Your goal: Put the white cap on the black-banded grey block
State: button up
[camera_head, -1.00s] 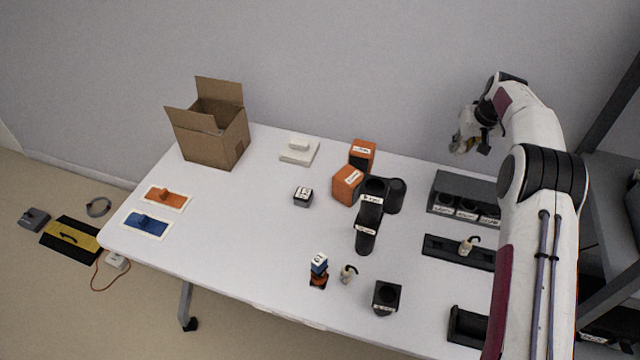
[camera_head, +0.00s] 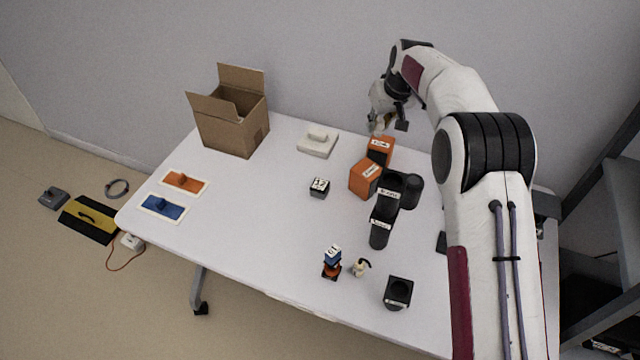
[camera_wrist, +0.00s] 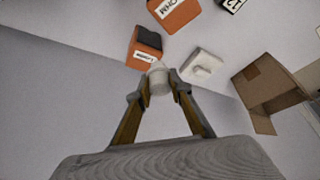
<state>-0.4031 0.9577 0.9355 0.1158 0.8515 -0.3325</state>
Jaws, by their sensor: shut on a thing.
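My gripper (camera_head: 380,125) is above the far part of the table, near the orange boxes. In the wrist view its two fingers (camera_wrist: 157,84) are shut on a small whitish, rounded piece, which looks like the white cap (camera_wrist: 158,76). The fingers hide part of its sides. A small dark grey block (camera_head: 319,188) with a white label marked 12 sits mid-table, apart from the gripper. It looks like the black-banded block, though the band is too small to make out. Its edge also shows at the top of the wrist view (camera_wrist: 232,4).
Two orange boxes (camera_head: 365,178) stand beside black holders (camera_head: 385,215). A white plate with a raised top (camera_head: 317,144) and an open cardboard box (camera_head: 235,127) are to their left. A blue-orange stack (camera_head: 332,264) stands near the front edge. Table around the grey block is clear.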

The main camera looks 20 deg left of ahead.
jog(key=s+a+f, duration=0.1)
jog(key=s+a, duration=1)
jog(key=s, duration=0.1)
jog(key=shift+s+a+f, duration=0.15)
jog(key=shift+s, duration=0.2)
send_over(318, 180)
jog(key=s+d, duration=0.1)
jog(key=shift+s+f, duration=0.15)
jog(key=shift+f, duration=2.95)
jog(key=shift+f, duration=1.9)
jog(key=shift+f, duration=0.1)
